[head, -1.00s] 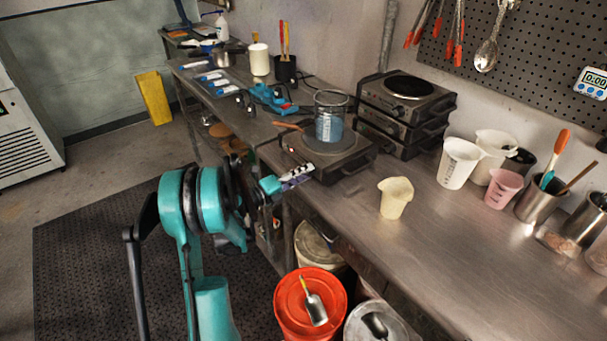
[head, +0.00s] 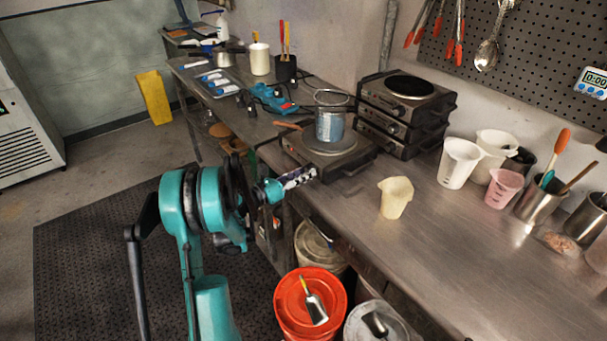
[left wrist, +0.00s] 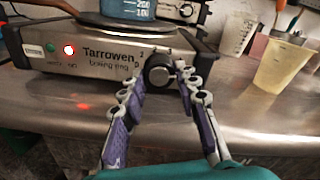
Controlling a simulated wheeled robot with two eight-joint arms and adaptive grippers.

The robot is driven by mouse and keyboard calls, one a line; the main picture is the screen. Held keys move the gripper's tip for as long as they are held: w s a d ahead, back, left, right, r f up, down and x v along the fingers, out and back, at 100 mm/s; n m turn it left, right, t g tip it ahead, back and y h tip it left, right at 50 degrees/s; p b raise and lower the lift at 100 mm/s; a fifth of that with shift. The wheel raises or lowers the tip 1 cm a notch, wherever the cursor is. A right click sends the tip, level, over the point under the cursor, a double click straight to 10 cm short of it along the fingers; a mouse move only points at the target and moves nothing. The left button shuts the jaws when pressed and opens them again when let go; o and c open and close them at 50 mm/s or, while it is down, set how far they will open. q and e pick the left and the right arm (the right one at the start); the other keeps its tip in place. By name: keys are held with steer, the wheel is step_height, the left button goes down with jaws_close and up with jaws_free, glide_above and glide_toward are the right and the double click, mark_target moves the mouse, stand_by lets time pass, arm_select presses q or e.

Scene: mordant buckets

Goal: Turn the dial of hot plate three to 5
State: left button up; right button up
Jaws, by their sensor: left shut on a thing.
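The hot plate (head: 325,160) with a beaker (head: 330,125) on it stands near the front edge of the steel bench. The black dial (left wrist: 158,73) sits at the right of that panel. My left gripper (head: 308,175) is at the panel, and in the left wrist view its fingers (left wrist: 168,75) are shut on the dial from both sides. The dial's pointer is hidden or unclear. My right gripper is not in view.
More hot plates (head: 405,107) are stacked behind and to the right. A cream beaker (head: 396,197) stands right of the hot plate, with several cups and tool pots farther right. A red-lidded bucket (head: 290,300) sits on the floor below the bench front.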

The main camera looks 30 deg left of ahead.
arm_select(q)
steer(key=shift+m, duration=1)
steer(key=o, duration=1.2)
steer(key=shift+f, duration=0.1)
steer(key=shift+c, duration=0.2)
steer(key=v, duration=1.2)
